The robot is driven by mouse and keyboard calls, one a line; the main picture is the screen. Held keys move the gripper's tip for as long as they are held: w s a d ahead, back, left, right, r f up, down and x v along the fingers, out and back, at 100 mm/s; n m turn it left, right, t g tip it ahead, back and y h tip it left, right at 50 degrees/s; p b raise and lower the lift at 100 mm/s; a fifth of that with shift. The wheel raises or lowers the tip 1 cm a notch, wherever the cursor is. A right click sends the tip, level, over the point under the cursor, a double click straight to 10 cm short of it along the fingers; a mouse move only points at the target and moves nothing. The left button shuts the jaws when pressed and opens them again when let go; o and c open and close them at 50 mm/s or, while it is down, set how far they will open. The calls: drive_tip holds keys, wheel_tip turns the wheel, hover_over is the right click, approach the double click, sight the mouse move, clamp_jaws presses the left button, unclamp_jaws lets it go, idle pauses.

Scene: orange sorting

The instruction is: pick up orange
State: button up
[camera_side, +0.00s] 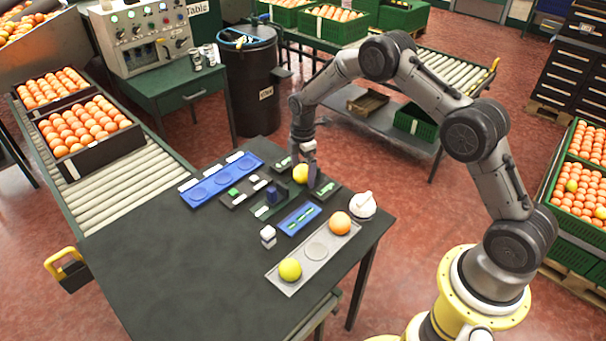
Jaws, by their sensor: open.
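A grey tray (315,264) with round recesses lies on the dark table. An orange (340,223) sits in its far right recess, and a yellow-green fruit (290,270) sits in its near left recess. The middle recess is empty. A yellow fruit (299,174) is at the far side of the table, partly hidden by my gripper (308,174). My gripper points down and is open, close beside or around this yellow fruit; I cannot tell if they touch.
A blue tray (222,181), small dark fixtures (271,202), a small blue tray (299,219), a white-topped device (362,205) and a small white block (268,235) stand around. The table's left front (170,270) is clear. Crates of oranges (91,146) stand on the left conveyor.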

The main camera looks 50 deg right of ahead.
drive_tip(key=shift+f, duration=0.1)
drive_tip(key=shift+c, duration=0.3)
drive_tip(key=c, duration=1.5)
